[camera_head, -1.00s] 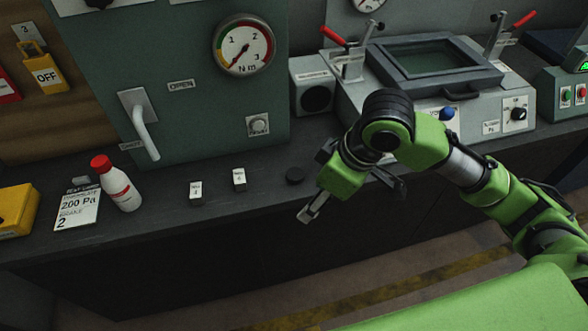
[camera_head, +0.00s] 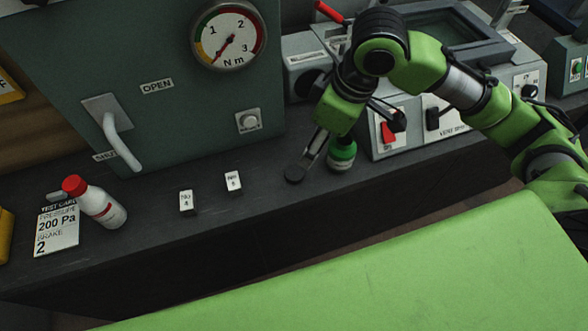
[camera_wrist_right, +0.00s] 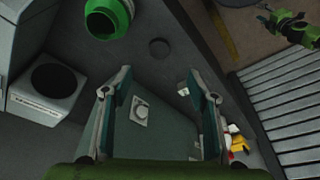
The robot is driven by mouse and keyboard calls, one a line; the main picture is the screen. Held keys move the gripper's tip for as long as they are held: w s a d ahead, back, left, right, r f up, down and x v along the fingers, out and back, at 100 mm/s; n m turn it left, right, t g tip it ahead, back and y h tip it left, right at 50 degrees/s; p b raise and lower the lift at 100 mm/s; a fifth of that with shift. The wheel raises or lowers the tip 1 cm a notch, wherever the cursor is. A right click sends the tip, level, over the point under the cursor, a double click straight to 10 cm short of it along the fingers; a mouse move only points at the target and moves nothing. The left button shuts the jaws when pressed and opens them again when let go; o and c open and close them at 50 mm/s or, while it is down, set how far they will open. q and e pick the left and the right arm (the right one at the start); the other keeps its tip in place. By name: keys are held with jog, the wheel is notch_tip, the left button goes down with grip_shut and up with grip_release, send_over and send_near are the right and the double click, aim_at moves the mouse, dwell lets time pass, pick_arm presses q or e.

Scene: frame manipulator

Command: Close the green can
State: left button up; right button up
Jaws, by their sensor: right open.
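The green can (camera_head: 342,154) stands on the dark bench in front of the grey machine, partly hidden by my right gripper in the head view. In the right wrist view the can (camera_wrist_right: 107,20) shows a dark round opening. A flat black disc, perhaps its lid (camera_head: 294,173), lies on the bench beside it; it also shows in the wrist view (camera_wrist_right: 160,48). My right gripper (camera_head: 309,155) is above the bench near the can and disc. In the wrist view its fingers (camera_wrist_right: 158,82) are apart with nothing between them. My left gripper is not clearly seen.
Two small labelled blocks (camera_head: 186,201) (camera_head: 233,182) and a white bottle with a red cap (camera_head: 101,203) stand to the left on the bench. A green cabinet with a handle (camera_head: 121,140) and a gauge (camera_head: 229,36) rises behind. The bench front is mostly clear.

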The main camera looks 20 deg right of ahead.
send_over(295, 172)
jog(key=s+d, duration=0.2)
jog(key=x, duration=0.2)
jog(key=d+x, duration=0.1)
jog(key=x, duration=0.2)
jog(key=s+x, duration=0.1)
jog(key=x, duration=0.2)
jog(key=shift+d+f, duration=0.15)
jog(key=shift+f, duration=0.45)
jog(key=shift+p+x, duration=0.4)
jog(key=shift+x, duration=2)
pick_arm(q)
jog(key=shift+w+r, duration=0.4)
jog(key=shift+w, duration=0.05)
pick_arm(e)
jog(key=shift+w+r, duration=0.1)
jog(key=c, duration=0.8)
